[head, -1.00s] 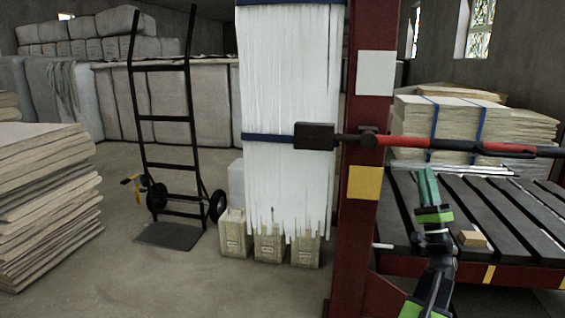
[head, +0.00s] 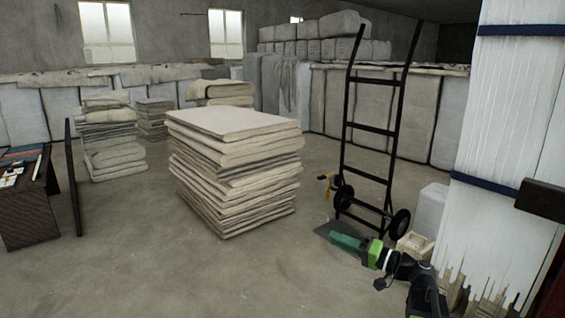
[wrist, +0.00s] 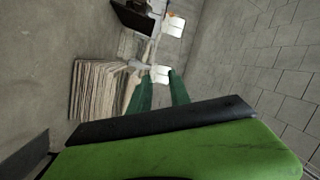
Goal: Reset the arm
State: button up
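My gripper (head: 345,242) is low at the right of the head view, its green fingers pointing left. It overlaps the foot plate of the hand truck in the picture. In the wrist view its two green fingers (wrist: 160,84) stand apart with an empty gap between them, so it is open. My arm enters from the bottom right corner of the head view. No cloth is held.
A tall stack of beige sheets (head: 235,170) stands at centre; the wrist view also shows a stack (wrist: 98,90). A dark table (head: 30,205) is at left. Front floor is clear.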

jog(key=s+a+f+n+g+h+p, duration=0.1)
jog(key=s+a+f+n+g+h, duration=0.1)
jog(key=s+a+f+g, duration=0.5)
jog(key=a+f+n+g+h+p, duration=0.15)
jog(key=a+f, duration=0.35)
jog(key=a, duration=0.5)
jog(key=s+d+f+m+g+h, duration=0.1)
jog(key=s+d+f+h, duration=0.35)
jog(key=d+h, duration=0.2)
jog(key=s+d+f+m+g+h, duration=0.1)
jog(key=s+d+f+g+h, duration=0.1)
jog(key=s+d+f+h, duration=0.45)
jog(key=w+d+r+y+p, duration=0.1)
jog(key=w+r+p, duration=0.2)
jog(key=r+p, duration=3.5)
jog(key=shift+d+r+y, duration=0.2)
jog(key=shift+r+y, duration=0.15)
jog(key=shift+r, duration=0.2)
